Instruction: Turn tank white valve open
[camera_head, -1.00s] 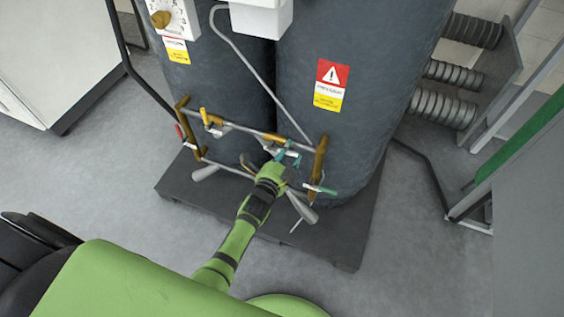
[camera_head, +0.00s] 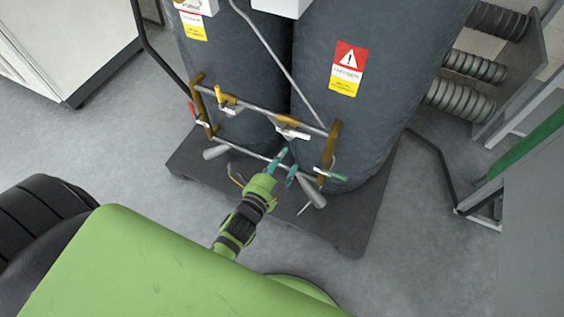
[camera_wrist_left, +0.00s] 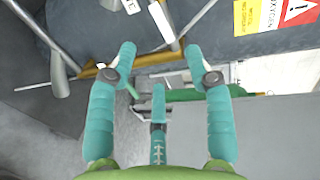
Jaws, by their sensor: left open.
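Two dark grey tanks (camera_head: 352,70) stand side by side, with a pipe frame of brass and grey tubes across their front. A white-handled valve (camera_head: 291,133) sits on the upper tube near the middle. Another white-handled valve (camera_head: 229,108) is further left on it. My left gripper (camera_head: 283,163), with teal fingers, is just below the middle valve, apart from it, open and empty. In the left wrist view the open fingers (camera_wrist_left: 160,62) face the pipes, and a white handle (camera_wrist_left: 164,22) shows beyond them. My right gripper is not in view.
A red handle (camera_head: 192,108) and a green handle (camera_head: 331,174) sit at the frame's ends. Grey cones (camera_head: 315,195) stick out below. The tanks stand on a dark pallet (camera_head: 345,235). A white cabinet (camera_head: 75,45) is left; ribbed hoses (camera_head: 460,100) are right.

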